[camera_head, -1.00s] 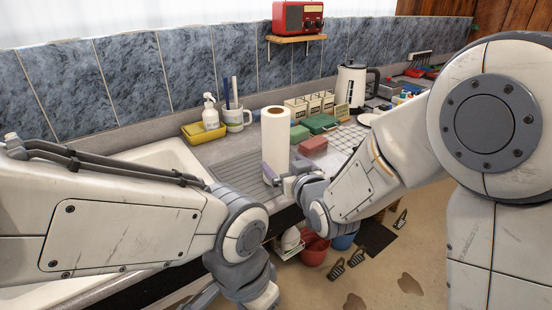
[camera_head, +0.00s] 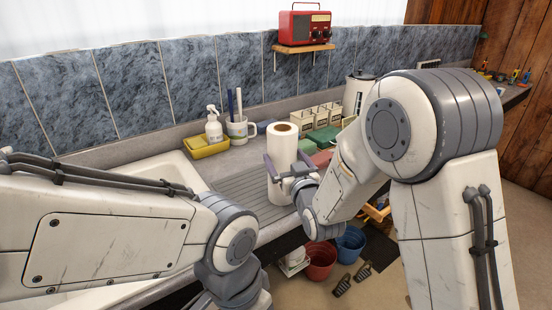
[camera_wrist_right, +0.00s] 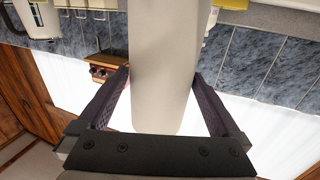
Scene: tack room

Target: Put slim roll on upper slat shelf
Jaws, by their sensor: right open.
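The slim roll, a tall white paper roll (camera_head: 282,143), stands upright on the ribbed drainboard beside the sink. My right gripper (camera_head: 284,168) is open with a finger on each side of the roll. The right wrist view, turned upside down, shows the roll (camera_wrist_right: 165,50) between the two dark fingers, with gaps beside it. My left arm crosses the left foreground and its gripper is out of the picture.
A red radio (camera_head: 305,27) sits on a small wooden wall shelf (camera_head: 303,48). Buckets (camera_head: 320,261) stand on the floor below.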

